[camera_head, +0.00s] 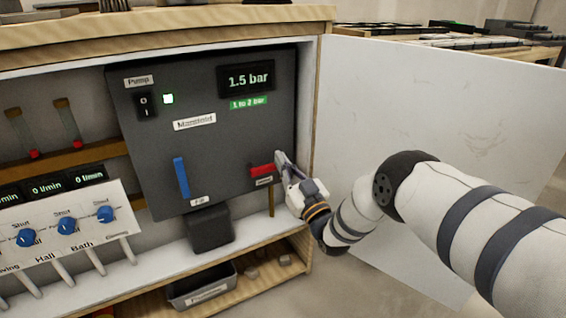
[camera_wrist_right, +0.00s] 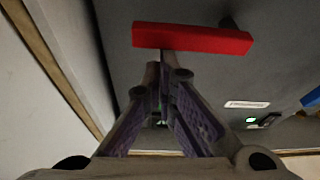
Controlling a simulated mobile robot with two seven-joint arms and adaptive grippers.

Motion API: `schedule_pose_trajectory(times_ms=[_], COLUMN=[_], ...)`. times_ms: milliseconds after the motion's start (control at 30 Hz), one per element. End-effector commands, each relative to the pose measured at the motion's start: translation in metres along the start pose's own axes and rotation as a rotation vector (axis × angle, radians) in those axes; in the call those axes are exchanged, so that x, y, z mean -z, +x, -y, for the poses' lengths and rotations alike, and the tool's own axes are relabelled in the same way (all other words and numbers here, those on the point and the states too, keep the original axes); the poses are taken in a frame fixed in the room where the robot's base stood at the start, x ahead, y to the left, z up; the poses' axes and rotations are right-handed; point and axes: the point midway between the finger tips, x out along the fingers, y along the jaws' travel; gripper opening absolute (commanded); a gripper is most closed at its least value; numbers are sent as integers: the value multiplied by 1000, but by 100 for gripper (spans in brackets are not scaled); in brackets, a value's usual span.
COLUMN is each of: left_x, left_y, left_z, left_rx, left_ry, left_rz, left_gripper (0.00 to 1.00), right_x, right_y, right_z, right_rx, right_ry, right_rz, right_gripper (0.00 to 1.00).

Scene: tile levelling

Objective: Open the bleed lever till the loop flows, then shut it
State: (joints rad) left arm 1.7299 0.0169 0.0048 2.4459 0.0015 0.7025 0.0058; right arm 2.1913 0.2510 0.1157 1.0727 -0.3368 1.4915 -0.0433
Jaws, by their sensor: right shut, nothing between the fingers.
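The red lever (camera_head: 262,171) lies nearly horizontal at the lower right of the dark manifold panel (camera_head: 225,140); the small label under it is too blurred to read. It also shows in the right wrist view (camera_wrist_right: 192,38) as a red bar across the top. My right gripper (camera_head: 280,158) is at the lever's right end, its fingers shut with nothing between them. In the wrist view the fingertips (camera_wrist_right: 162,65) meet the bar's edge; I cannot tell whether they touch it. A blue lever (camera_head: 181,178) stands upright to its left. My left gripper is not in view.
The pressure display (camera_head: 247,78) reads 1.5 bar. A green light (camera_head: 168,98) is lit beside the pump switch (camera_head: 145,105). The flow displays (camera_head: 47,187) that I can read show 0 l/min. An open white door (camera_head: 430,110) stands right of the cabinet, behind my arm.

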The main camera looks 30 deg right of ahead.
Motion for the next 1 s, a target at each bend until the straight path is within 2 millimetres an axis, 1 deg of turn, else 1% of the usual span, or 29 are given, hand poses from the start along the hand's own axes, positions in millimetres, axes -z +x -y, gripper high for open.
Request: schedule_pose_trajectory(times_ms=[267, 333, 433, 533, 600, 800, 900, 1000], left_x=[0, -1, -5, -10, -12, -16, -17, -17], left_y=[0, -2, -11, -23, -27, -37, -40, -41], left_z=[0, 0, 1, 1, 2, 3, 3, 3], left_rx=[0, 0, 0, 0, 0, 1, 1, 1], left_ry=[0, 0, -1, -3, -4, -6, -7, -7], left_rz=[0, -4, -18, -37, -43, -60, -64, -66], left_gripper=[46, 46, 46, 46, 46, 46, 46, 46], right_x=[0, 5, 23, 48, 41, 39, 38, 37], right_y=[0, 2, 11, 23, 2, -46, -64, -75], right_z=[0, 0, 0, 0, 0, 1, 2, 2], right_rx=[0, 0, 0, 1, 1, 0, 0, 1], right_ry=[0, 0, -1, -1, 0, 1, 0, -1], right_rz=[0, -2, -5, -9, 3, 2, 2, 1], right_gripper=[0, 0, 0, 0, 0, 0, 0, 0])
